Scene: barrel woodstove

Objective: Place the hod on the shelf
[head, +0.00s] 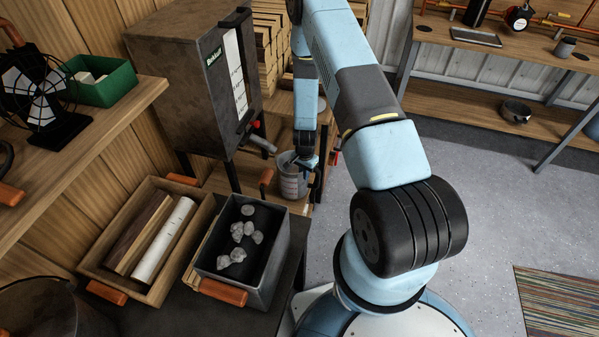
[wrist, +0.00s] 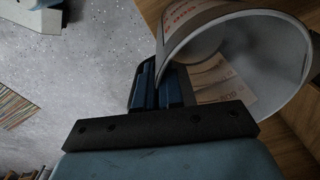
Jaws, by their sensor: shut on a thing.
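My gripper (head: 305,162) is shut on the rim of a grey pail with printed markings (head: 291,182), below the tap of the dark tank. In the wrist view the blue fingers (wrist: 160,88) pinch the wall of this pail (wrist: 290,85), whose wide mouth opens to the right. A dark grey open box with pale lumps (head: 280,272) and a copper-coloured handle stands on the dark surface in front. A dark round vessel (head: 40,310) is cut off at lower left. I cannot tell which container is the hod. A wooden shelf (head: 105,115) runs along the left wall.
The shelf carries a fan (head: 35,95) and a green bin (head: 102,82). A wooden crate of logs (head: 170,205) stands beside the grey box. The tank (head: 190,75) is close to my arm. At right, a bench's lower shelf (head: 450,75) holds a dark pot (head: 516,111). Open floor lies between.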

